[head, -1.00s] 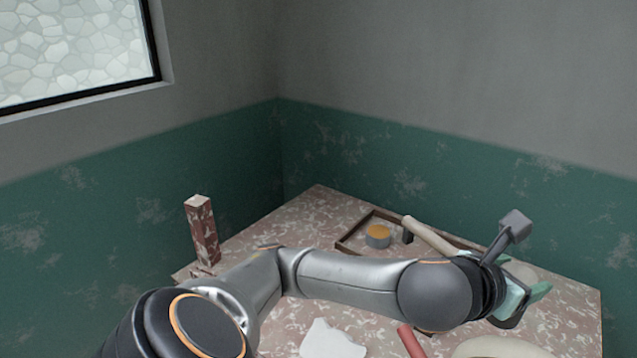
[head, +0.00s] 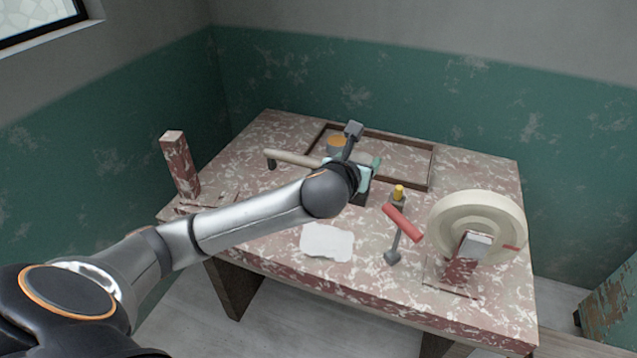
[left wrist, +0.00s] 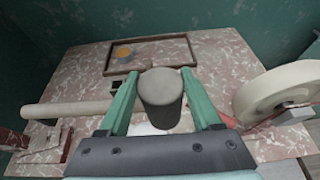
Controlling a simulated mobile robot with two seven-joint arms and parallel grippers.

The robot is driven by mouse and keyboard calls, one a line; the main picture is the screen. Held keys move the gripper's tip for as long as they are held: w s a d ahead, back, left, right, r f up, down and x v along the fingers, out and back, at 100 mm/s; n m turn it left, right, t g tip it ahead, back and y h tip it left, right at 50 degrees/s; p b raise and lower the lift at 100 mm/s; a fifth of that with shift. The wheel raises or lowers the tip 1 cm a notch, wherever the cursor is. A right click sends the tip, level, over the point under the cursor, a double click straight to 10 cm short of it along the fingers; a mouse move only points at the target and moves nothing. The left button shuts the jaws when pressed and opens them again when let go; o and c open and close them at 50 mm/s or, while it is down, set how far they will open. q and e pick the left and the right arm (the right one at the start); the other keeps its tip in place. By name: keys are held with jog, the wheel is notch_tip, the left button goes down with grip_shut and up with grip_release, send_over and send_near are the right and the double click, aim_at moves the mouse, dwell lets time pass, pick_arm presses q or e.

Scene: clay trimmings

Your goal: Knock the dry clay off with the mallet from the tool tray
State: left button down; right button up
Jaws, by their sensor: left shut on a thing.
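My left gripper (head: 362,182), with teal fingers, is shut on the mallet and holds it over the table, in front of the tool tray (head: 433,168). In the left wrist view a dark grey cylinder (left wrist: 160,98) sits between the fingers. The mallet's pale handle (head: 293,158) sticks out to the left, nearly level; it also shows in the left wrist view (left wrist: 65,109). The gripper hides where handle and cylinder meet. I cannot tell for sure which piece is the dry clay. My right gripper is not in view.
A pale round wheel (head: 475,212) on a stand is at the table's right. A red-handled tool (head: 402,222), a yellow-topped item (head: 398,192) and a white flat piece (head: 327,243) lie nearby. A round tin (head: 337,143) is in the tray. A reddish post (head: 179,165) stands at the left.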

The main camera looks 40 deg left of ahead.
pick_arm(q)
jog(key=a+f+b, duration=0.2)
jog(key=a+f, duration=0.2)
jog(key=f, duration=0.6)
jog(key=a+f+n+y+b, duration=0.1)
jog(key=a+f+b, duration=0.2)
jog(key=f, duration=0.7)
jog(key=shift+a, duration=0.6)
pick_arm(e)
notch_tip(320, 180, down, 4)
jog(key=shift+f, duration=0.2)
pick_arm(q)
jog(key=shift+s+f, duration=0.1)
jog(key=shift+f, duration=0.05)
notch_tip(320, 180, down, 4)
jog(key=shift+r+b, duration=0.25)
jog(key=shift+b, duration=0.9)
jog(key=shift+g, duration=0.3)
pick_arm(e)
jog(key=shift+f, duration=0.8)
